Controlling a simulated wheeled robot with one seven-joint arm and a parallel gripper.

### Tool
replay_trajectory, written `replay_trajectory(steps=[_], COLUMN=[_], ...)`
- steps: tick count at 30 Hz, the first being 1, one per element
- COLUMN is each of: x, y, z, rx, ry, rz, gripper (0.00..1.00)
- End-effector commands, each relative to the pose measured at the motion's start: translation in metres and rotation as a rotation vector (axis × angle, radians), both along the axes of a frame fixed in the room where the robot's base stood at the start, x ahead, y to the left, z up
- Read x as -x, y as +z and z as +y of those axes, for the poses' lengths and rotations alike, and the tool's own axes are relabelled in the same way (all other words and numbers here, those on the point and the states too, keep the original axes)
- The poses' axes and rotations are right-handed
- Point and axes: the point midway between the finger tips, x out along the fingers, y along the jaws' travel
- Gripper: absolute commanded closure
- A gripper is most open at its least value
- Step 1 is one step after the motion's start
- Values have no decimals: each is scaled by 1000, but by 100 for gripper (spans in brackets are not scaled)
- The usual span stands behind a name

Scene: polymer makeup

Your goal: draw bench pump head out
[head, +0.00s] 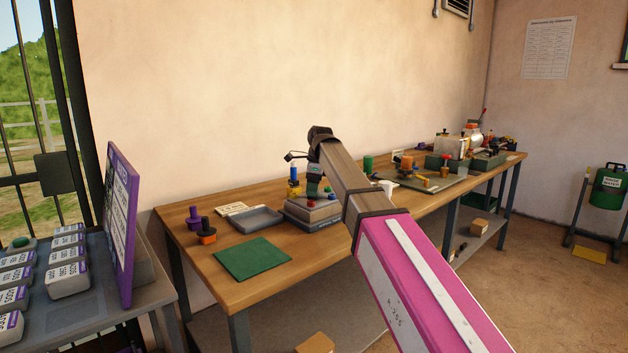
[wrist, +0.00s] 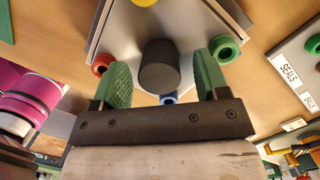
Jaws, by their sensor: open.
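The bench pump stands on the wooden bench as a grey block (head: 325,213) with small coloured knobs; the block also shows in the wrist view (wrist: 196,30). A dark round cylinder (wrist: 159,66), which looks like the pump head, sits at the block's front edge. My gripper (wrist: 165,72) is open, with one green finger on each side of the cylinder; I cannot tell whether they touch it. A red knob (wrist: 103,63), a green knob (wrist: 224,48) and a partly hidden blue knob (wrist: 168,99) are close to the fingers. In the head view my gripper (head: 313,184) is just above the block.
A grey tray (head: 258,220) and green mat (head: 250,259) lie left of the pump. Purple (head: 193,218) and black-and-orange (head: 207,233) knobbed pieces stand at the bench's left end. A yellow-and-blue piece (head: 294,184) stands close behind my gripper. A SEALS tray (wrist: 292,58) is nearby.

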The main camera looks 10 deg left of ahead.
Motion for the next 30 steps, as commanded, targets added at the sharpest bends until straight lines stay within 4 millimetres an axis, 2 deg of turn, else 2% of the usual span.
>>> replay_trajectory(steps=[10, 16, 17, 30], x=[0, 0, 0, 0], y=[-3, -3, -3, 2], z=[0, 0, 0, 0], rx=[0, 0, 0, 0], ry=[0, 0, 0, 0], rz=[-1, -1, -1, -1], gripper=[32, 97, 100, 100])
